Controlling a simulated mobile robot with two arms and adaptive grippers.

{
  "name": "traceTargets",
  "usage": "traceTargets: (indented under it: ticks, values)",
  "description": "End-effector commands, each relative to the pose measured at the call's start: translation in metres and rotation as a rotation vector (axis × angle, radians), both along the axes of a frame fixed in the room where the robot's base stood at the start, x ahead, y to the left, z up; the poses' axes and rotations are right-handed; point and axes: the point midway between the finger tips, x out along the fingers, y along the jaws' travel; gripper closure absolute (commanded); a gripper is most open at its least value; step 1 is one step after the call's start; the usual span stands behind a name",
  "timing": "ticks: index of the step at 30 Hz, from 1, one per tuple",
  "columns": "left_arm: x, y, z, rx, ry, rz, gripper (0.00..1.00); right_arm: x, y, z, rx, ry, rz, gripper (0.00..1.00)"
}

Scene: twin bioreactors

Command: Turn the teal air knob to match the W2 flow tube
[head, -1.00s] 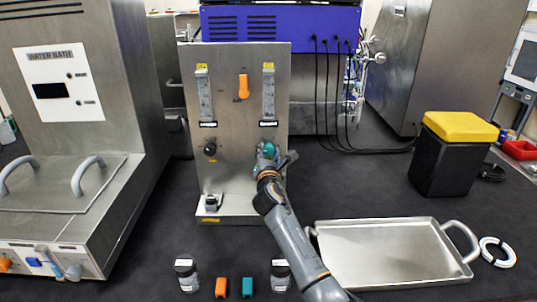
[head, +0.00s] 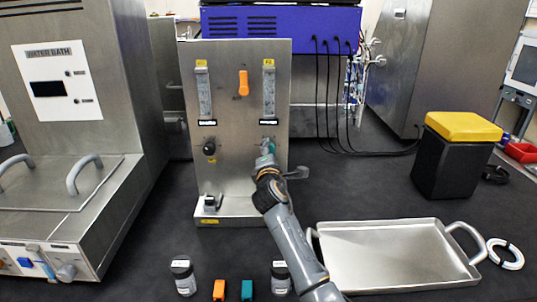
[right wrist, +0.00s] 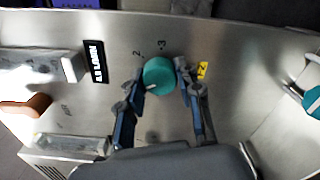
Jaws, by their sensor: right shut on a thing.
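The teal air knob (right wrist: 159,75) sits on the steel panel, with a white pointer mark on its lower left side in the right wrist view. My right gripper (right wrist: 160,88) is shut on it, one finger on each side. In the head view my right gripper (head: 266,158) covers most of the knob. Two clear flow tubes stand on the panel, a left one (head: 204,92) and a right one (head: 268,90) above the knob. Their yellow tags and scale readings are too small to read. My left gripper is out of view.
The panel (head: 236,130) also carries an orange lever (head: 243,84) and a black knob (head: 209,148). A steel tray (head: 385,223) lies at the right. Two bottles and an orange and a teal block (head: 247,290) stand in front. A water bath is at the left.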

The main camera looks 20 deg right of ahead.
Motion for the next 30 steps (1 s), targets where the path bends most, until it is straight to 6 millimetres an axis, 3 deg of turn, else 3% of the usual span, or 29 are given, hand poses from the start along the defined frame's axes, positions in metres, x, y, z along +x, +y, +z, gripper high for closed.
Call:
traceTargets:
  ticks: [19,20,22,23,30]
  values:
    - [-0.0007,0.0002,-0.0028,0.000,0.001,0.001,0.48,-0.0001,-0.0005,-0.0018,0.048,-0.010,-0.001,0.97]
    - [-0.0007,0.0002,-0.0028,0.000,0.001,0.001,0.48,-0.0001,-0.0005,-0.0018,0.048,-0.010,-0.001,0.61]
    - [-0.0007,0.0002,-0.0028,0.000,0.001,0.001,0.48,-0.0001,-0.0005,-0.0017,0.048,-0.010,-0.001,0.47]
    - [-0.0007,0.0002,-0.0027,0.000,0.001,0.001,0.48,-0.0001,-0.0004,-0.0017,0.048,-0.010,-0.001,0.42]
    - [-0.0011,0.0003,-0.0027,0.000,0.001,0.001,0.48,-0.0001,-0.0002,-0.0008,0.048,-0.012,-0.001,0.42]
